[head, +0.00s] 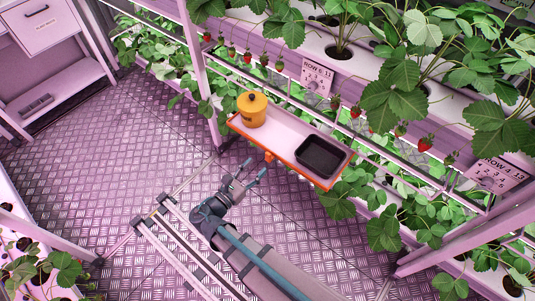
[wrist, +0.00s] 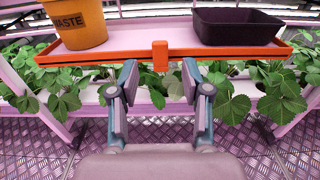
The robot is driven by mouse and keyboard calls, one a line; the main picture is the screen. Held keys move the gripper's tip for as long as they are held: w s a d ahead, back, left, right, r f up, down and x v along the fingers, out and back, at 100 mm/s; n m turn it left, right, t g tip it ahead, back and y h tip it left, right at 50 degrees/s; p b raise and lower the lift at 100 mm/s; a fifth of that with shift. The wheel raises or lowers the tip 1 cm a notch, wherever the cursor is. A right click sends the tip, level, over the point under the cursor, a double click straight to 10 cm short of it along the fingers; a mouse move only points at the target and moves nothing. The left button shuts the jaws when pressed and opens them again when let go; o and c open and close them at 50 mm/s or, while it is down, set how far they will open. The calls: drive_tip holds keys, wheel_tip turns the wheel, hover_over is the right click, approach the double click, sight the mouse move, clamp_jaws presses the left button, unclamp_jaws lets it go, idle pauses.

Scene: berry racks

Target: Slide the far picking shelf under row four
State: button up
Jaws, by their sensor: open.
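The picking shelf, a pale tray with an orange rim (head: 308,178), sits along the plant rack in the head view. Its orange front edge (wrist: 220,52) spans the wrist view, with a small orange tab (wrist: 160,55) at its middle; the tab also shows in the head view (head: 270,157). My gripper (head: 257,169) is open and empty, just short of the tab. In the wrist view its two fingertips (wrist: 159,70) flank the tab's lower end in the picture, with no contact visible. A row four sign (head: 317,76) hangs on the rack above the shelf.
A yellow waste pot (head: 253,110) and a black punnet (head: 322,156) stand on the shelf. Strawberries hang from the gutter above. Another row four sign (head: 497,173) is at right. A drawer cabinet (head: 45,25) is at top left. The metal floor (head: 120,150) left of my arm is clear.

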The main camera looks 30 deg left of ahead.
sight(267, 156)
drive_tip(key=w, duration=0.2)
drive_tip(key=w+p, duration=0.1)
drive_tip(key=w, duration=0.4)
drive_tip(key=shift+w+d, duration=0.2)
drive_tip(key=shift+d, duration=0.15)
clamp_jaws()
